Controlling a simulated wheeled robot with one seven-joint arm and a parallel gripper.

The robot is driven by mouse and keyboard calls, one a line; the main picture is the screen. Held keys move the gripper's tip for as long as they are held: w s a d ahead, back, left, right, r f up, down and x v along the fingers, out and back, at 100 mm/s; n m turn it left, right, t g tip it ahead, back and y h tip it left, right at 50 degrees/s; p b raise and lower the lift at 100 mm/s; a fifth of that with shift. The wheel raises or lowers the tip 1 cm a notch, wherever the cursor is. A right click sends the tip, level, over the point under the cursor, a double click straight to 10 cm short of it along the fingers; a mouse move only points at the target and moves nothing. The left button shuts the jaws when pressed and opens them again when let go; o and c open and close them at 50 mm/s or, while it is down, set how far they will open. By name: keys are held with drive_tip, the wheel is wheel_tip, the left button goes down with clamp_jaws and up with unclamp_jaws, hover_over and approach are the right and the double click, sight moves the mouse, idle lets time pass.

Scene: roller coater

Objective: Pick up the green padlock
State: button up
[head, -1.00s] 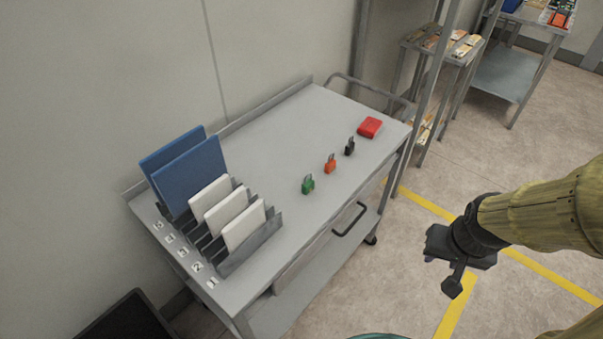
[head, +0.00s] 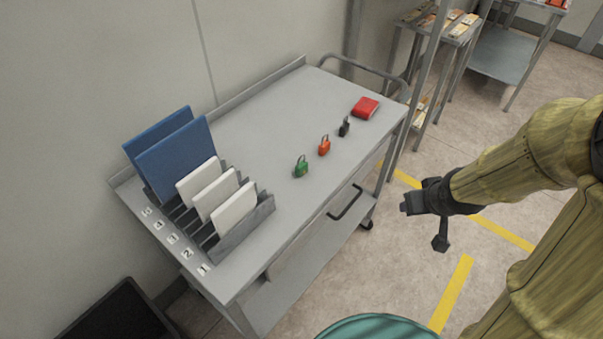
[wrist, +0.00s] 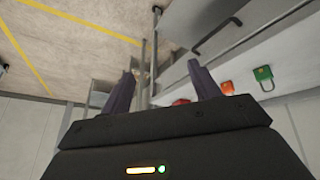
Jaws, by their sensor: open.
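The green padlock (head: 301,167) stands on the grey cart top (head: 262,140), near its front edge, in the head view. It also shows in the wrist view (wrist: 264,76) at the upper right. My gripper (head: 422,228) is off the cart's right side, over the floor, apart from the padlock. In the wrist view its two fingers (wrist: 164,88) stand apart with nothing between them. The padlock's body and shackle are both visible.
An orange padlock (head: 324,147), a black padlock (head: 344,127) and a red case (head: 365,107) line up behind the green padlock. A slotted rack (head: 258,220) with white and blue panels stands at the cart's left. The cart's middle is clear. A handle (head: 345,202) juts from its front.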

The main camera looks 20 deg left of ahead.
sight(304, 169)
drive_tip(key=w+a+f+n+t+y+b, duration=0.1)
drive_tip(key=w+a+f+n+y+b, duration=0.1)
drive_tip(key=w+a+f+n+y, duration=0.25)
drive_tip(key=a+n+y+b, duration=0.3)
drive_tip(key=a+y, duration=0.4)
drive_tip(key=a, duration=0.5)
drive_tip(key=shift+r+n+g, duration=0.25)
drive_tip(key=shift+n+g, duration=0.15)
drive_tip(key=shift+n, duration=0.05)
drive_tip(key=shift+a, duration=0.1)
drive_tip(key=x, duration=1.2)
drive_tip(key=shift+f+b, duration=0.15)
drive_tip(key=shift+b, duration=0.2)
drive_tip(key=x, duration=0.5)
drive_tip(key=shift+f, duration=0.15)
